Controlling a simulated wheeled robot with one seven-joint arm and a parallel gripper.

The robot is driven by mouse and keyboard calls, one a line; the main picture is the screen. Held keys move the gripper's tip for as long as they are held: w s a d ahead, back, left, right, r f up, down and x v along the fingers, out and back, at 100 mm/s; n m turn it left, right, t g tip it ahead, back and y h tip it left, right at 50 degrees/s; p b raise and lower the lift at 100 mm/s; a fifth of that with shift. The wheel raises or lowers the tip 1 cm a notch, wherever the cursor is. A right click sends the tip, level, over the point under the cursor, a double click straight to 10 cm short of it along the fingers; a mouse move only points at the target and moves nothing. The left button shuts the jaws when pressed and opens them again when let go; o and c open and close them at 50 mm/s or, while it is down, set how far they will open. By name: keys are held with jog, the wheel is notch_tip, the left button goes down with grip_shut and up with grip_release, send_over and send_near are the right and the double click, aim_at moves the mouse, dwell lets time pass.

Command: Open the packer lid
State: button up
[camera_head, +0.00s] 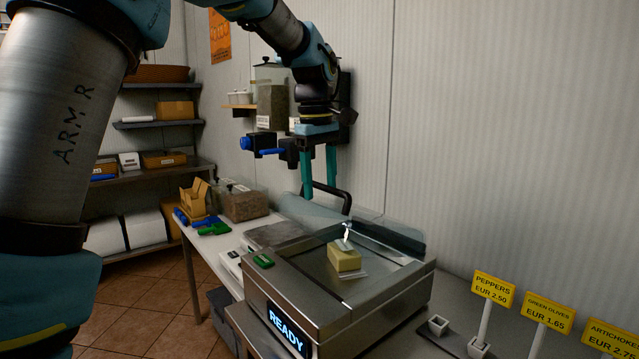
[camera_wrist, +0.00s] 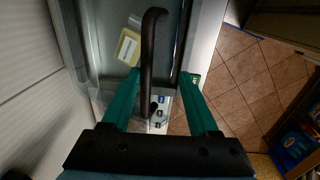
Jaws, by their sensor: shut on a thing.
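The packer (camera_head: 385,300) is a steel box on the counter with a lit READY display. Its lid (camera_head: 390,232) is a clear panel with a black bar handle (camera_head: 345,197); how far it is raised is hard to tell. A yellow block (camera_head: 344,257) with a pale label lies on the packer's bed. My gripper (camera_head: 320,194) points down at the handle, with teal fingers on either side of it. In the wrist view the handle (camera_wrist: 147,60) runs between the fingertips of my gripper (camera_wrist: 161,76), which are shut on it. The exact contact is unclear.
Price signs (camera_head: 492,289) stand at the front right. A clear tub (camera_head: 243,203) and a yellow carton (camera_head: 195,197) sit on the counter at the left. Shelves (camera_head: 150,172) stand behind. A pale ribbed wall (camera_head: 500,130) rises close behind the packer.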

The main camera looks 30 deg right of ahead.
notch_tip(320, 180, up, 10)
jog(key=p, duration=0.9)
jog(key=shift+d, duration=0.35)
jog(key=shift+w+f, duration=0.1)
